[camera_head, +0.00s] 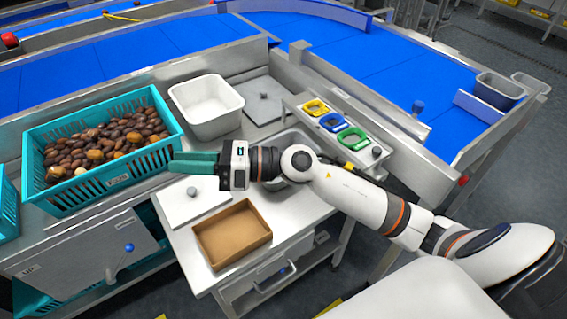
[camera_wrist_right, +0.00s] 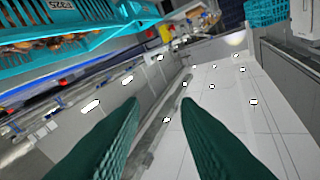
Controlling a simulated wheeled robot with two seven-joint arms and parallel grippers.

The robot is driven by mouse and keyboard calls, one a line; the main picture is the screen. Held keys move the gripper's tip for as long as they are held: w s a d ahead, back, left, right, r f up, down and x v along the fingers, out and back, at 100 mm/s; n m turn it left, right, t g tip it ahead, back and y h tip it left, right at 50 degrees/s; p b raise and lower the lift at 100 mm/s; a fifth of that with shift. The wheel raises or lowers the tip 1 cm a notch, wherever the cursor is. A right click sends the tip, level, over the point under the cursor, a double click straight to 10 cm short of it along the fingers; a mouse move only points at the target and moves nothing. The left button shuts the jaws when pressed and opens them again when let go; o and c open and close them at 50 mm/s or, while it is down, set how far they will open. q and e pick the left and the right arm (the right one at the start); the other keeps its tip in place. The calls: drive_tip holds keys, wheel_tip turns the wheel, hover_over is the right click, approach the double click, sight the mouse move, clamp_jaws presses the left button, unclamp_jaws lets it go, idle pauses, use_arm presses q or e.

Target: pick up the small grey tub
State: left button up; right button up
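A small grey tub (camera_head: 497,91) stands at the far right on the metal edge of the blue conveyor, next to a second, paler tub (camera_head: 530,84). My right gripper (camera_head: 172,162) is far to the left of it, over the worktable beside the teal crate. Its green fingers are apart with nothing between them, as the right wrist view (camera_wrist_right: 160,102) also shows. A grey metal basin (camera_head: 291,140) is partly hidden under my right arm. My left gripper is not in view.
A teal crate (camera_head: 97,187) of dates stands at the left. A white tub (camera_head: 206,104), a brown box (camera_head: 232,234), a white board (camera_head: 193,205) and a rack of yellow, blue and green trays (camera_head: 334,122) surround my right arm. Blue conveyors (camera_head: 390,55) run behind.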

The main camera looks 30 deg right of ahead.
drive_tip(key=w+d+f+n+g+h, duration=0.1)
drive_tip(key=d+f+n+g+h, duration=0.4)
drive_tip(key=f+n, duration=0.3)
drive_tip(key=w+d+f+n+g+h, duration=0.1)
drive_tip(key=d+h, duration=0.5)
drive_tip(key=d, duration=0.4)
drive_tip(key=w+d+f+n+g+h, duration=0.1)
drive_tip(key=d+f+n+h, duration=0.1)
drive_tip(key=d+h, duration=0.65)
drive_tip(key=shift+m+y, duration=0.3)
drive_tip(key=shift+y, duration=0.65)
drive_tip(key=shift+w+d+f+p, duration=0.3)
drive_tip(key=shift+d+f+p, duration=0.15)
drive_tip(key=shift+f, duration=1.5)
drive_tip(key=shift+w+d+f+p, duration=0.35)
drive_tip(key=shift+d+f, duration=0.2)
drive_tip(key=shift+f, duration=1.35)
drive_tip(key=shift+w+d+f+p, duration=0.35)
drive_tip(key=shift+d+f, duration=0.15)
drive_tip(key=shift+f, duration=1.45)
clamp_jaws()
